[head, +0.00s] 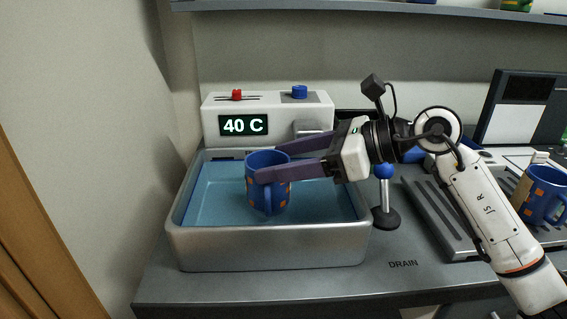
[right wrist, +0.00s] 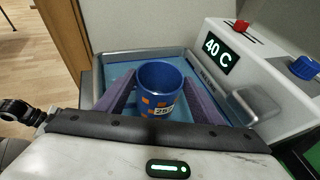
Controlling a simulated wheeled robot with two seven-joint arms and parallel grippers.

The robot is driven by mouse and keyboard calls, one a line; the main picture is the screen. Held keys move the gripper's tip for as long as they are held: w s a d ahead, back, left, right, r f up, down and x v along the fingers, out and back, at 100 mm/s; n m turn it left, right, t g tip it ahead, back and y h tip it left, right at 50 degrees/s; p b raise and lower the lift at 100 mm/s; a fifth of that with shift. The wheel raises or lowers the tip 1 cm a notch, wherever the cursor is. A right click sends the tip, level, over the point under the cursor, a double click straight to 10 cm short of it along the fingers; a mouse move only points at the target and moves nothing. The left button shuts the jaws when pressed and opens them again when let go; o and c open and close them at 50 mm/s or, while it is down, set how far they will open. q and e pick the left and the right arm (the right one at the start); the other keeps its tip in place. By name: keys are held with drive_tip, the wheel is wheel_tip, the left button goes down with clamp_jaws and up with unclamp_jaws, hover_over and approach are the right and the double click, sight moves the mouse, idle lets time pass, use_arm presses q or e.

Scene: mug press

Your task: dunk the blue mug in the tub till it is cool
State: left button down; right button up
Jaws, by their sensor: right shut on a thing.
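The blue mug (head: 268,190) with orange squares is in the tub, upright, with its handle toward the front. My right gripper (head: 262,164) reaches in from the right and is shut on the mug, one finger on each side. The right wrist view shows the mug (right wrist: 160,90) between the purple fingers, with a white label reading a number like 257. The grey tub (head: 265,248) holds blue water (head: 215,200); the mug's lower part appears to be at or in the water, its exact depth unclear. The display (head: 243,125) behind reads 40 C. My left gripper is out of view.
A white control unit with a red slider (head: 237,95) and a blue knob (head: 299,91) stands behind the tub. A blue-topped lever (head: 384,190) stands right of it. Another blue mug (head: 541,193) sits on the ribbed drain rack (head: 436,218) at right. A shelf runs overhead.

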wheel_tip(320, 180, up, 7)
drive_tip(key=p, duration=0.4)
idle(0.5)
drive_tip(key=shift+r, duration=0.1)
idle(0.7)
